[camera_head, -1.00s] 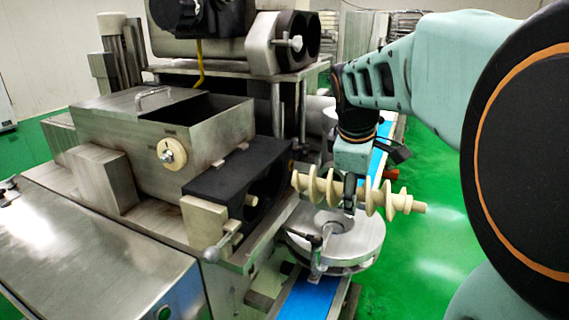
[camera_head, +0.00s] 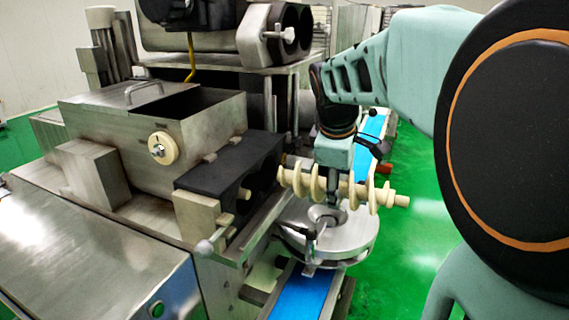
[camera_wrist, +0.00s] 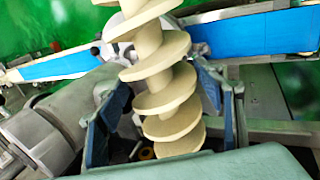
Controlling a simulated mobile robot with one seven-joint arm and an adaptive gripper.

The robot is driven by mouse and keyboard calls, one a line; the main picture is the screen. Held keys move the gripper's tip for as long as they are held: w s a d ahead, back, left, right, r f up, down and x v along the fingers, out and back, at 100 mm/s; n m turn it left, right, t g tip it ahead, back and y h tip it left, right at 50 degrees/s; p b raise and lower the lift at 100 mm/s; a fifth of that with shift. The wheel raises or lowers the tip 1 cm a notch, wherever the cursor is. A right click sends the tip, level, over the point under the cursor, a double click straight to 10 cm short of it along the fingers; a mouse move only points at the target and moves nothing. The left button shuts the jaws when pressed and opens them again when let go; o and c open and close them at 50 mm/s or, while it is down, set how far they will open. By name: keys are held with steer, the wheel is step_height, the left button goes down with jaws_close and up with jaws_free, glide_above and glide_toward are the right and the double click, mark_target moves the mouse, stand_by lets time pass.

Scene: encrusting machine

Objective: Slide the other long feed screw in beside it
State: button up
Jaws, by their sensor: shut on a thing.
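The long cream feed screw (camera_head: 372,195) is held crosswise in my gripper (camera_head: 333,193), which is shut around its middle. Its left end is close to the right side of the black housing (camera_head: 222,160); I cannot tell if it has entered a bore. In the wrist view the screw (camera_wrist: 172,88) runs between the two fingers of my gripper (camera_wrist: 165,100). The housing has dark round openings on its front. A short cream shaft end (camera_head: 245,193) sticks out of the nearer opening; the rest of that part is hidden inside.
A round steel plate (camera_head: 350,243) with a central hub lies just below the held screw. A blue conveyor belt (camera_head: 300,297) runs beneath it. The steel hopper (camera_head: 215,125) stands left of the housing. Green floor is open at right.

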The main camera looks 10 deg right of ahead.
mark_target(280, 167)
steer(key=shift+w+a+p, duration=0.25)
steer(key=shift+w+a, duration=0.55)
steer(key=shift+a, duration=0.35)
steer(key=shift+w+a+p, duration=0.2)
steer(key=shift+w+a, duration=0.55)
steer(key=shift+a, duration=0.35)
steer(key=shift+w+a+p, duration=0.35)
steer(key=shift+w+a, duration=0.45)
steer(key=shift+a, duration=0.4)
steer(key=shift+w+a+p, duration=0.4)
steer(key=shift+w+a, duration=0.45)
steer(key=shift+a, duration=0.4)
steer(key=shift+w+a+p, duration=0.35)
steer(key=shift+w+a, duration=0.45)
steer(key=shift+a, duration=0.4)
steer(key=o, duration=1.6)
steer(key=shift+c, duration=0.2)
steer(key=o, duration=0.4)
steer(key=shift+s, duration=0.1)
steer(key=shift+c, duration=0.2)
steer(key=shift+r, duration=0.1)
